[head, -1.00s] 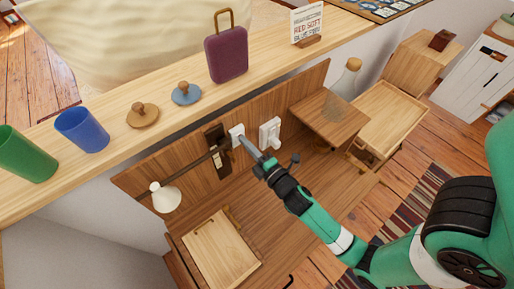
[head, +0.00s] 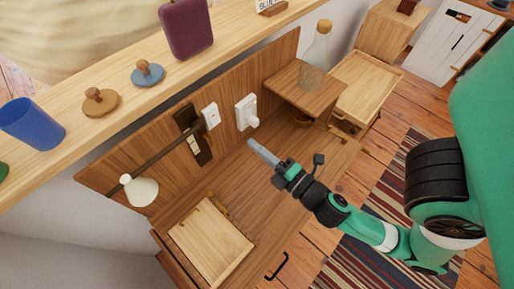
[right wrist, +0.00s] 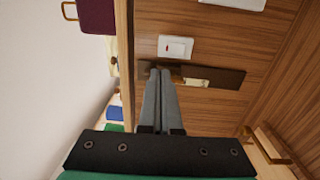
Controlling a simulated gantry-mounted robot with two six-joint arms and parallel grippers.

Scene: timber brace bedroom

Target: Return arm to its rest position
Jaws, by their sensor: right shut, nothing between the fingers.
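My right arm (head: 390,235) comes in from the right in the head view, green and black. Its gripper (head: 259,150) is shut and empty, in front of the wooden back panel, apart from the white switch (head: 211,116) and the white socket with a plug-like piece (head: 246,112). In the right wrist view the two grey fingers (right wrist: 158,100) lie together, pointing toward the panel with the white switch (right wrist: 176,47) and dark bracket (right wrist: 222,77). My left gripper is not in view.
A glass bottle (head: 317,55) stands on a small raised wooden shelf (head: 295,97). A lamp (head: 140,190) juts from the panel at left. A wooden board (head: 208,243) lies on the desk. The upper ledge (head: 118,88) holds knobbed lids and a blue cup (head: 35,124).

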